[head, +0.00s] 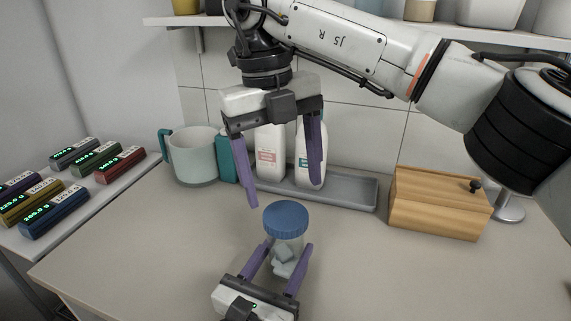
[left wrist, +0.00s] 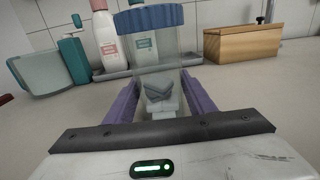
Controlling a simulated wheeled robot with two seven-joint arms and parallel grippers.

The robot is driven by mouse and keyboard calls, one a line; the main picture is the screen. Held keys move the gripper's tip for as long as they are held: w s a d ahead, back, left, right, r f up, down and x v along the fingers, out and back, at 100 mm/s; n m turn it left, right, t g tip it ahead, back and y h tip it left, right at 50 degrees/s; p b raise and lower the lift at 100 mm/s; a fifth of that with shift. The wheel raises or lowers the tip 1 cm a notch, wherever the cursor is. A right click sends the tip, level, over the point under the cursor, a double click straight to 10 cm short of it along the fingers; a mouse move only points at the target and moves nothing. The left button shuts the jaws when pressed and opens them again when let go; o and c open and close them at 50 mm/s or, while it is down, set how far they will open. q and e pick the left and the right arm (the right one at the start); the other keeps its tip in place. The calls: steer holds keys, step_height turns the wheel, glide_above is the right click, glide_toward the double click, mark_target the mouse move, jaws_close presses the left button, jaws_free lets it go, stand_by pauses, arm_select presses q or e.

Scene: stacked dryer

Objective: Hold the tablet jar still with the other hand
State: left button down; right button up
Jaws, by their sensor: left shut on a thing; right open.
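The tablet jar (head: 290,244) is clear with a blue ribbed lid (head: 286,216) and pale tablets inside. It stands upright on the counter. My left gripper (head: 282,250) is shut on the jar's lower body from the near side; in the left wrist view its purple fingers (left wrist: 160,98) flank the jar (left wrist: 155,62), whose lid (left wrist: 150,18) is at the top. My right gripper (head: 283,192) is open and empty, pointing down above and slightly behind the lid, with its fingers apart and not touching it.
Behind stand a grey tray (head: 345,190) with two white bottles (head: 270,155), a teal-handled mug (head: 196,155) and a wooden box (head: 438,203). Several coloured blocks with displays (head: 120,165) lie on a side table at left. The counter (head: 400,275) is clear at front right.

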mark_target(286, 214)
steer(key=n, duration=0.4)
steer(key=shift+r+n, duration=0.15)
steer(key=shift+n, duration=0.25)
steer(key=n, duration=0.6)
steer(key=shift+d+r+n+y, duration=0.1)
steer(key=shift+r+n+y, duration=0.15)
steer(key=shift+n+y, duration=0.15)
steer(key=n, duration=0.6)
steer(key=shift+r, duration=0.3)
steer(key=n, duration=0.5)
steer(key=shift+d+r+n+t+y, duration=0.1)
steer(key=shift+r+n+t+y, duration=0.2)
steer(key=shift+y, duration=0.1)
steer(key=shift+f, duration=0.1)
steer(key=shift+f, duration=4)
